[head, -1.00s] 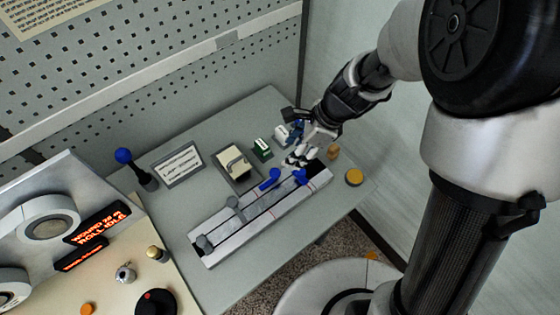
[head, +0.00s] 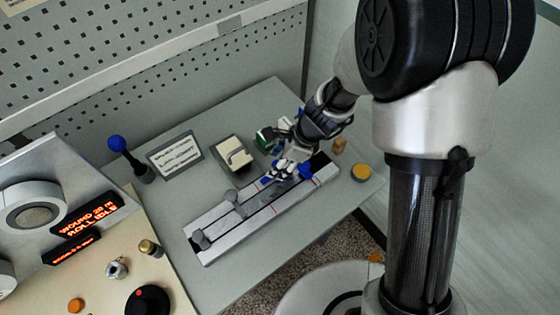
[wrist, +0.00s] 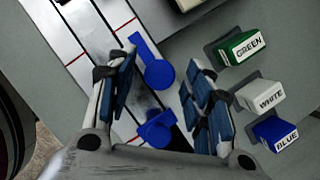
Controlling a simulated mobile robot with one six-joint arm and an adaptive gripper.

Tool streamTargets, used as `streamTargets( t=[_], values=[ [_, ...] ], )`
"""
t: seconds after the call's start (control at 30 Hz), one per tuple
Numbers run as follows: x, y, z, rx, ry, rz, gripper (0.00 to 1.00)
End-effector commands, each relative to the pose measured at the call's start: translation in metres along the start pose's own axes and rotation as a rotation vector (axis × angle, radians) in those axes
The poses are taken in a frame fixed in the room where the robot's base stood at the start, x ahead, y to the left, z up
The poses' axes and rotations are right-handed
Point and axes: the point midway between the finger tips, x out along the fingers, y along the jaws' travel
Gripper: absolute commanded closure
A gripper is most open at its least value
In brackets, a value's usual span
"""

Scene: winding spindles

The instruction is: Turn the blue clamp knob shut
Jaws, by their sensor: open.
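Two blue parts sit on the pale rail fixture (head: 225,238). In the wrist view, one blue part with a round head and a flat arm (wrist: 158,74) lies between my open fingers. A second blue round-topped part (wrist: 157,129) is closer to my palm; it also shows in the head view (head: 306,171). I cannot tell which is the clamp knob. My gripper (wrist: 166,58) is open and empty above the right end of the rail, and it also shows in the head view (head: 284,170). It hides most of the first blue part in the head view.
Blocks labelled green (wrist: 238,46), white (wrist: 262,95) and blue (wrist: 276,132) stand beside the rail.

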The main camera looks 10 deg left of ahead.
Motion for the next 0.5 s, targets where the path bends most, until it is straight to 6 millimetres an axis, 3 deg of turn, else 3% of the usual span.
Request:
streamTargets(
  t=[0.07,0.5],
  values=[
    [-0.0002,0.0,0.0,0.0,0.0,0.0,0.53],
    [-0.0003,0.0001,-0.0001,0.0,0.0,0.0,0.83]
  ],
)
